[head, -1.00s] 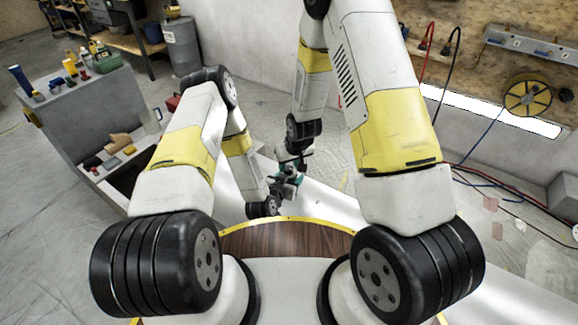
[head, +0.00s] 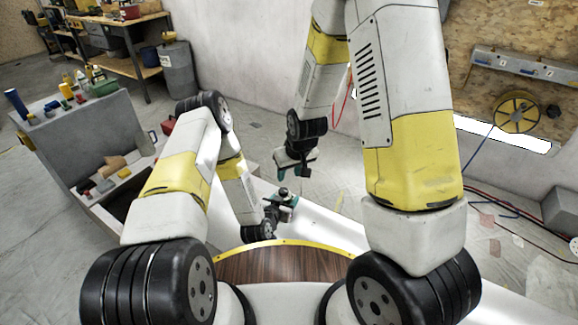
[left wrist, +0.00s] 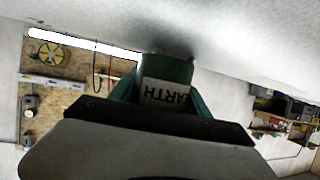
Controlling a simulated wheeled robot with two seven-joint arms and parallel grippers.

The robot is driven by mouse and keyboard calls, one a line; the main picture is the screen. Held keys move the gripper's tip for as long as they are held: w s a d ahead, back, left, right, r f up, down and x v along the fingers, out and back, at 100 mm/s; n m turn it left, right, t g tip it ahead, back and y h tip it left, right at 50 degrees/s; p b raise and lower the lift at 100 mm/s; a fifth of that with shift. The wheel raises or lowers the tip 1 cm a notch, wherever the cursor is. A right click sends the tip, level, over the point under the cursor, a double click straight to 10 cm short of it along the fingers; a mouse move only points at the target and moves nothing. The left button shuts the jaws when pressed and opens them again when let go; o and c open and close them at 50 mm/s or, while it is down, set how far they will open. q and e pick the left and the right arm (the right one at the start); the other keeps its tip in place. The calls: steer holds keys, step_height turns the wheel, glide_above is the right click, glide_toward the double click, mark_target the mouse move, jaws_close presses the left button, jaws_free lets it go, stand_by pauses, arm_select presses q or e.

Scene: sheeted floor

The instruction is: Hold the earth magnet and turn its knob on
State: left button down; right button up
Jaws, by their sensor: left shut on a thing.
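The earth magnet shows in the left wrist view as a teal block with a white label reading "EARTH" (left wrist: 168,94), upside down in the picture. My left gripper (left wrist: 160,98) is shut on it, with a teal finger on either side. In the head view my left gripper (head: 279,208) is low in the middle, beyond the wooden top. A small dark part, possibly the knob (head: 284,191), sticks up there; its setting is too small to read. My right gripper (head: 297,168) hangs above and apart from the magnet.
A pale surface (head: 325,226) lies under the grippers. A grey bench (head: 95,135) with blocks, bottles and a green bin stands at left. Red and blue cables and a yellow reel (head: 517,112) are at right.

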arm_select(q)
steer(key=shift+c, duration=2.1)
jaws_free()
steer(key=shift+s+a, duration=0.1)
